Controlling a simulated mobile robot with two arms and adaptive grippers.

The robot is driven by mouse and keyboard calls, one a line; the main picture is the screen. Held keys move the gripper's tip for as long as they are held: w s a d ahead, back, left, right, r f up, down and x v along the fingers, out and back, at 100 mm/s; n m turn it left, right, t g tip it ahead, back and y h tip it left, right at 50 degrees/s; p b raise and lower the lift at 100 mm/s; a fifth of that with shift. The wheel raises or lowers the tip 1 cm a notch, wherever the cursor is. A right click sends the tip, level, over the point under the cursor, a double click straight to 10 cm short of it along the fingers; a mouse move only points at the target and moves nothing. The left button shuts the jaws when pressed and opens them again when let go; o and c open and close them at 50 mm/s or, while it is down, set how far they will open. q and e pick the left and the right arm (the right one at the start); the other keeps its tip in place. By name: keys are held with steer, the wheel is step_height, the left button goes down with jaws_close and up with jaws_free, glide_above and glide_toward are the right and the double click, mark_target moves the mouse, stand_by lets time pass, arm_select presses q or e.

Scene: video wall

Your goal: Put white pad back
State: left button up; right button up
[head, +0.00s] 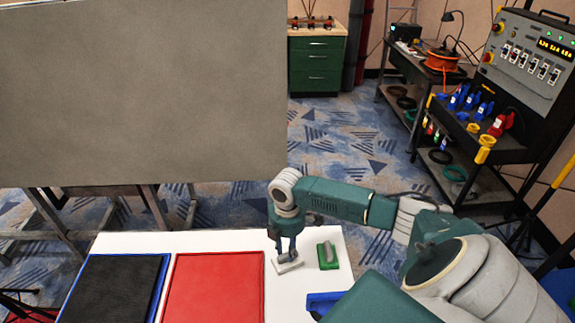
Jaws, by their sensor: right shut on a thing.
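The white pad (288,265) is at the right part of the white table, just right of the red tray. My right gripper (287,256) points straight down over it and is shut on its handle. The pad is at or close to the table surface; I cannot tell whether it touches. Its handle is mostly hidden by the fingers. My left gripper is not in view.
A green pad with a grey handle (327,254) lies just right of the white pad. The red tray (212,290) and a black panel with a blue rim (112,287) lie to the left. A blue object (325,300) is at the front, partly behind my arm. A large grey board (140,95) stands behind.

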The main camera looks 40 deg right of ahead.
steer(key=o, duration=0.9)
steer(key=shift+f, duration=0.15)
steer(key=shift+o, duration=0.6)
step_height(320, 180, up, 12)
steer(key=b, duration=0.1)
steer(key=shift+b, duration=0.3)
